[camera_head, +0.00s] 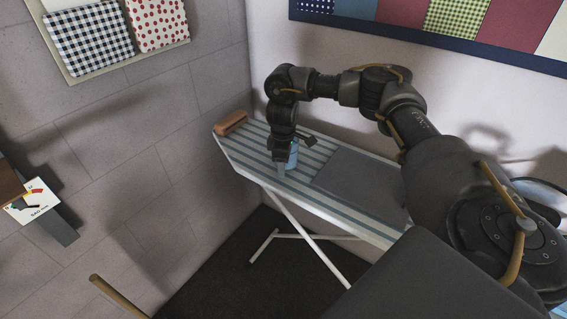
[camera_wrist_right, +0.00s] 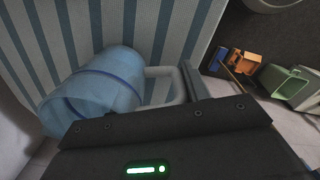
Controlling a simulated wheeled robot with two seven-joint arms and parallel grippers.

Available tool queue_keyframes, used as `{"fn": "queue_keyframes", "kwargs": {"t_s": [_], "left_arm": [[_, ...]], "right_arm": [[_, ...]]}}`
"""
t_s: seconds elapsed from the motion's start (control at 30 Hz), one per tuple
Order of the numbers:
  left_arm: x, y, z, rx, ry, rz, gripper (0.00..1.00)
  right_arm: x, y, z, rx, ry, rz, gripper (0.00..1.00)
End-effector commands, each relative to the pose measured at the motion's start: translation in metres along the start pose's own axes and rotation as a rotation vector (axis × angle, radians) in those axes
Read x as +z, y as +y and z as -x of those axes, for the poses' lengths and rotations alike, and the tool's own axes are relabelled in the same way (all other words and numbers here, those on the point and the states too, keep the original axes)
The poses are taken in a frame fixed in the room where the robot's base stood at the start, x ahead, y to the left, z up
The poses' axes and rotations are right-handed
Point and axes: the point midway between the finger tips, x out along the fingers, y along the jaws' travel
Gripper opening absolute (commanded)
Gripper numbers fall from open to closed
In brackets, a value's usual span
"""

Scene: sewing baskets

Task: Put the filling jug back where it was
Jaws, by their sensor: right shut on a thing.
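The filling jug (camera_wrist_right: 105,88) is a translucent blue jug with a pale handle. In the right wrist view it lies across the left half of the picture, against the striped cover of the ironing board (camera_wrist_right: 150,25). My right gripper (camera_wrist_right: 185,92) is shut on the jug at its handle. In the head view the jug (camera_head: 292,157) shows partly behind my right gripper (camera_head: 281,168), over the striped ironing board (camera_head: 350,210). I cannot tell whether the jug's base touches the board. My left gripper is not in view.
A brown wooden block (camera_head: 231,123) lies at the board's far left end. A grey pad (camera_head: 350,180) lies on the board right of the jug. A gauge (camera_head: 34,201) is at the left wall. Orange and green containers (camera_wrist_right: 285,85) show at right in the wrist view.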

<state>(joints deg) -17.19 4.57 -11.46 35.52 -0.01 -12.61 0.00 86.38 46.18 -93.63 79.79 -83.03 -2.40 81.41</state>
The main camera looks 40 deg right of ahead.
Motion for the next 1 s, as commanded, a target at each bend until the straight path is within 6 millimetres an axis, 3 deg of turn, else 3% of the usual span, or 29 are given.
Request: {"fn": "queue_keyframes", "kwargs": {"t_s": [0.03,0.07,0.2,0.57,1.0], "left_arm": [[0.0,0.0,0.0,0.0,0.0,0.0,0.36],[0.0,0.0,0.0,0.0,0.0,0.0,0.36],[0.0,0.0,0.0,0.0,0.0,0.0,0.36],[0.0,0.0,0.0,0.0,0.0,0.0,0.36],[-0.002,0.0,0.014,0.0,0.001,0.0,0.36]], "right_arm": [[0.0,0.0,-0.002,-0.001,0.0,0.0,0.0],[0.0,0.0,-0.002,-0.001,-0.001,0.0,0.51],[0.0,0.0,-0.001,0.0,0.0,0.0,0.69],[0.0,0.0,0.005,0.002,0.002,0.001,0.69],[-0.001,0.001,0.09,0.004,0.002,0.002,0.69]]}}
